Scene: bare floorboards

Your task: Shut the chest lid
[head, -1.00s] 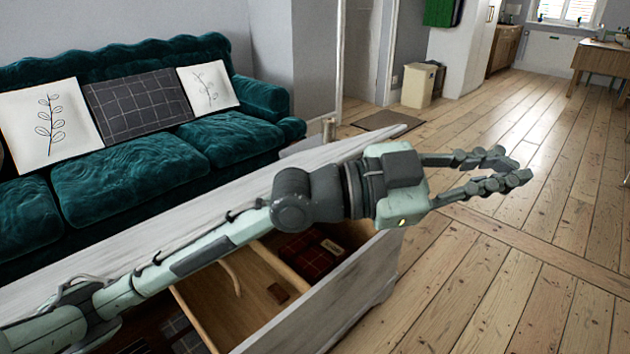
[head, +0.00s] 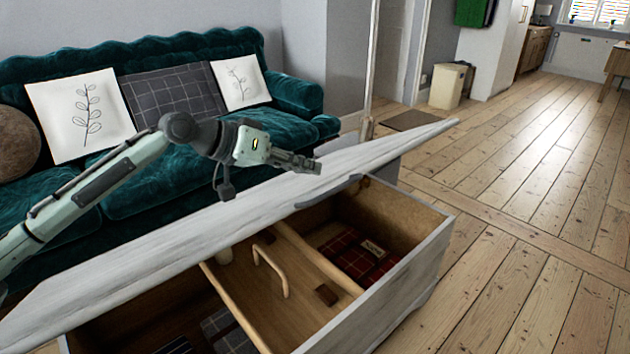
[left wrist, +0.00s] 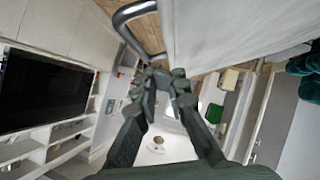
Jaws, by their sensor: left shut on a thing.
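The chest (head: 420,275) stands open at the front, its pale grey-white wooden lid (head: 230,225) tilted above the box. My left gripper (head: 303,164) is at the upper side of the lid, against the sofa behind. In the left wrist view its fingertips (left wrist: 163,76) are close together beside the pale lid panel (left wrist: 215,30), near the end of a curved metal handle (left wrist: 125,20). The gripper is shut; its exact contact with the lid is partly hidden. My right gripper is in neither view.
Inside the chest are a wooden tray with a handle (head: 272,268), red plaid cloth (head: 350,255) and a small brown block (head: 326,294). A teal sofa (head: 160,180) with cushions stands close behind. Floorboards (head: 520,240) to the right are clear.

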